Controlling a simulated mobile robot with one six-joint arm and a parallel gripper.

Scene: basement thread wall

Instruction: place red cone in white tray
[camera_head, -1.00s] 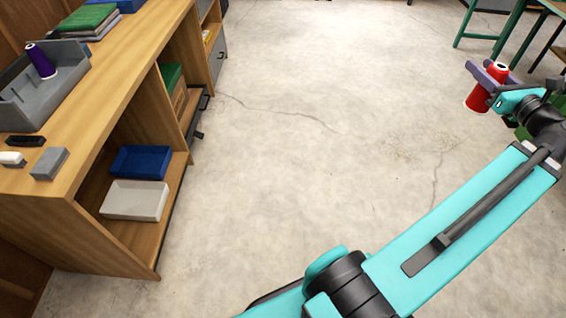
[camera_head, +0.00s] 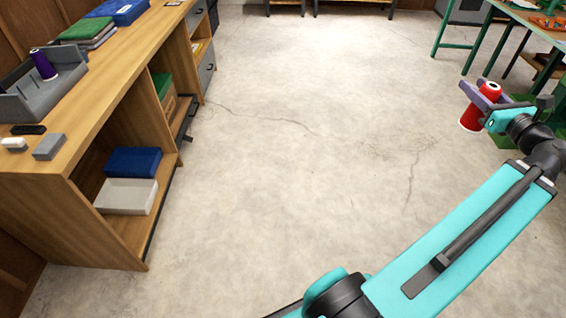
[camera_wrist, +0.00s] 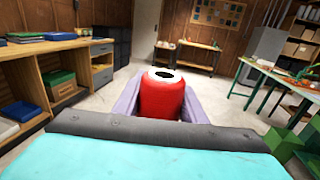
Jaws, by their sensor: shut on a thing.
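The red cone (camera_head: 474,116) is a red thread cone with a white top, held in the air at the right in the head view. My gripper (camera_head: 482,96) is shut on it, with a finger on either side. In the wrist view the red cone (camera_wrist: 162,96) stands upright between the purple-grey fingers of my gripper (camera_wrist: 160,102). The white tray (camera_head: 125,196) sits on the lower shelf of the wooden bench at the left, far from my gripper. In the wrist view a pale tray edge (camera_wrist: 6,128) shows at the left.
A blue bin (camera_head: 133,161) stands just behind the white tray. The wooden bench top (camera_head: 90,112) above the shelf holds a grey tray (camera_head: 42,98) with a purple cone (camera_head: 43,65). Open concrete floor (camera_head: 300,170) lies between bench and gripper. A green-legged table (camera_head: 482,40) stands at the back right.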

